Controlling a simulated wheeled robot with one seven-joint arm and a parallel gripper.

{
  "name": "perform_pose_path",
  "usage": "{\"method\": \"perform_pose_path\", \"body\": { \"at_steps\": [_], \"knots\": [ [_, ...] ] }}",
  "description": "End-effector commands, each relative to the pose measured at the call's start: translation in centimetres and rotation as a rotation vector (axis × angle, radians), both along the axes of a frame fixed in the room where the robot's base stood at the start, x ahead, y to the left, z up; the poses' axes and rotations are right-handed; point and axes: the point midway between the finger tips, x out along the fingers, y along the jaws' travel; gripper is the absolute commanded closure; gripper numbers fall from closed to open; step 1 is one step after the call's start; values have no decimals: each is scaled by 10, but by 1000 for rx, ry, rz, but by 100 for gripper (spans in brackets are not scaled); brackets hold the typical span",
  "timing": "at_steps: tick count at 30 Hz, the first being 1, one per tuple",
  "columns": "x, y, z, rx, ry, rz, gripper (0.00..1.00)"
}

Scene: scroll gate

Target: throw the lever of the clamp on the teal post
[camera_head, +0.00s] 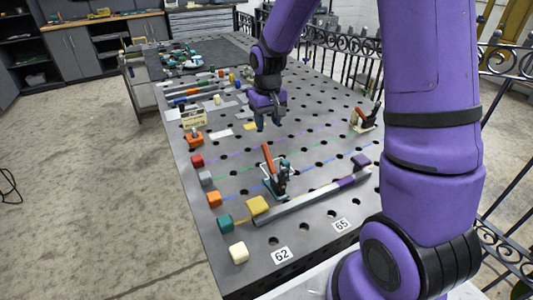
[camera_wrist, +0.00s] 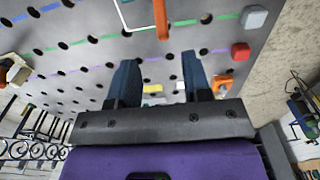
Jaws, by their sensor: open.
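A clamp (camera_head: 281,184) with a dark and teal upright part stands on the perforated table in the head view. Its orange lever (camera_head: 268,160) sticks up, tilted to the left. In the wrist view an orange lever (camera_wrist: 160,18) shows at the top edge, cut off by the frame. My gripper (camera_head: 269,126) hangs fingers-down above the table, behind the clamp and apart from it. In the wrist view the gripper (camera_wrist: 161,60) has its two dark fingers spread, with nothing between them. The lower part of the clamp is outside the wrist view.
Another orange-levered clamp (camera_head: 365,119) stands near the right table edge. A grey bar (camera_head: 315,197) lies in front of the clamp, with a yellow block (camera_head: 257,206) at its left end. Coloured blocks line the left edge, including a red one (camera_head: 197,160).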

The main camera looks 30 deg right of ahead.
Motion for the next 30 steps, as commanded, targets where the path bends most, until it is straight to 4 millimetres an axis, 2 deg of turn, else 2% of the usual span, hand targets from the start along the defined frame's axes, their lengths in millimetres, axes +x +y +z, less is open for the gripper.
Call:
{"method": "perform_pose_path", "body": {
  "at_steps": [3, 11, 22, 30],
  "knots": [
    [7, 0, -17, 7, 17, -1, 55],
    [9, -1, -37, 9, 24, -2, 55],
    [8, 0, -100, 10, 26, -2, 55],
    [9, -1, -127, 9, 23, 0, 55]
  ]
}}
